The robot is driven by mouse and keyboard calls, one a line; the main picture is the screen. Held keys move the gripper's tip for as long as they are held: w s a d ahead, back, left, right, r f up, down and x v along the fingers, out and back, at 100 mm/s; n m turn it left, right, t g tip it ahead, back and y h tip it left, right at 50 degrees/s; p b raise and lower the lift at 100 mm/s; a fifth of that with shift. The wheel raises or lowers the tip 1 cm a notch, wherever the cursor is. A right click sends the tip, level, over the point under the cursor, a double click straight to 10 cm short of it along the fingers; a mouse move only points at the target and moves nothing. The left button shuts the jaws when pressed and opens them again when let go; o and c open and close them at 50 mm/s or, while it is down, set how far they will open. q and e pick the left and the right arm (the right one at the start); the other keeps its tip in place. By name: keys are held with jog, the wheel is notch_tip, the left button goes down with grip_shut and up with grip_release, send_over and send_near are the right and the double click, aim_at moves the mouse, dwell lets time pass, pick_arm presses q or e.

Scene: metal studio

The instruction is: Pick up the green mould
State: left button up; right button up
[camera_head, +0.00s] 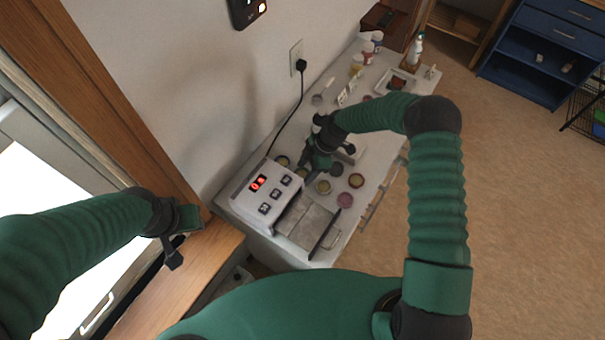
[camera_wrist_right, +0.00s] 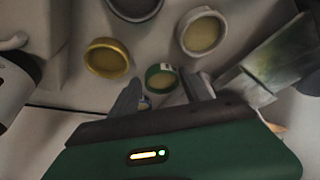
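The green mould (camera_wrist_right: 161,77) is a small round cup with a green rim and a pale yellowish inside. It shows between my right gripper's fingers in the right wrist view. My right gripper (camera_wrist_right: 163,80) is open, with one finger on each side of the mould and no clear contact. In the head view my right gripper (camera_head: 313,168) points down among several round moulds on the white table (camera_head: 385,150). There I cannot tell which mould is the green one. My left gripper (camera_head: 176,248) hangs by the wooden sill, away from the moulds; its opening is unclear.
A yellow mould (camera_wrist_right: 107,58), a pale mould (camera_wrist_right: 201,31) and a dark mould (camera_wrist_right: 135,6) surround the green one closely. A white machine with a red display (camera_head: 262,190) stands left of the moulds. Bottles and a tray (camera_head: 396,82) are farther back.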

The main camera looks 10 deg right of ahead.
jog(key=shift+d, duration=0.15)
jog(key=c, duration=0.5)
jog(key=shift+s+a, duration=0.1)
jog(key=shift+a, duration=0.1)
jog(key=c, duration=0.4)
jog(key=shift+a, duration=0.15)
jog(key=shift+r, duration=0.1)
